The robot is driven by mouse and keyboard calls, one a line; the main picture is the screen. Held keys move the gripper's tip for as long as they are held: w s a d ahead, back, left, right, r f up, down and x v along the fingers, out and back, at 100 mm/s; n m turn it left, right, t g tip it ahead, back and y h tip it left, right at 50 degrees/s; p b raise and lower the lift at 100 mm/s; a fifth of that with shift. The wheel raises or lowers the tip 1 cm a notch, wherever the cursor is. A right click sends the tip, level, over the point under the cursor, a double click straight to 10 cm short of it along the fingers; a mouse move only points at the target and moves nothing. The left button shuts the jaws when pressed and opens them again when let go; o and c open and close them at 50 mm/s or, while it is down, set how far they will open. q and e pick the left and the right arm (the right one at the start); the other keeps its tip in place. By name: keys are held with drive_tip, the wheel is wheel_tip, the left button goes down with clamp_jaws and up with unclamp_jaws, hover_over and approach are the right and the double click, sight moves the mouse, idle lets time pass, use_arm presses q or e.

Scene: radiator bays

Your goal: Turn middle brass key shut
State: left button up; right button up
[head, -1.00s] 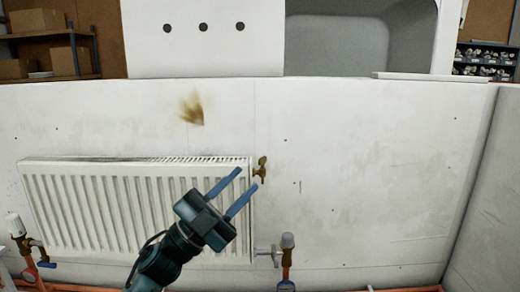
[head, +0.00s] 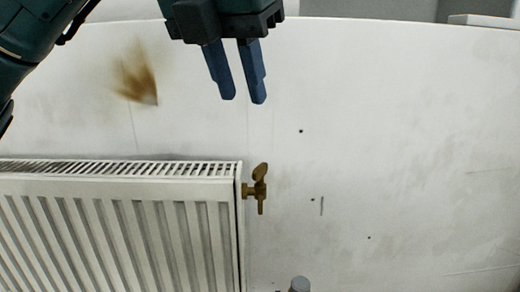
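The brass key (head: 260,172) sits on a small brass valve (head: 254,191) at the upper right end of the white radiator (head: 120,225). Its flat wing stands up from the valve, tilted a little. My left gripper (head: 243,101) hangs above the key, fingers pointing down, with a narrow gap between the two blue fingers. Nothing is between them. The fingertips are apart from the key. My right gripper is not in view. No other brass key shows in this view.
A brown scorch mark (head: 137,76) is on the white wall left of the gripper. The grey top of another fitting (head: 299,285) shows at the bottom edge.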

sight(262, 164)
use_arm(q)
drive_tip(key=x, duration=1.2)
drive_tip(key=shift+f, duration=0.4)
clamp_jaws()
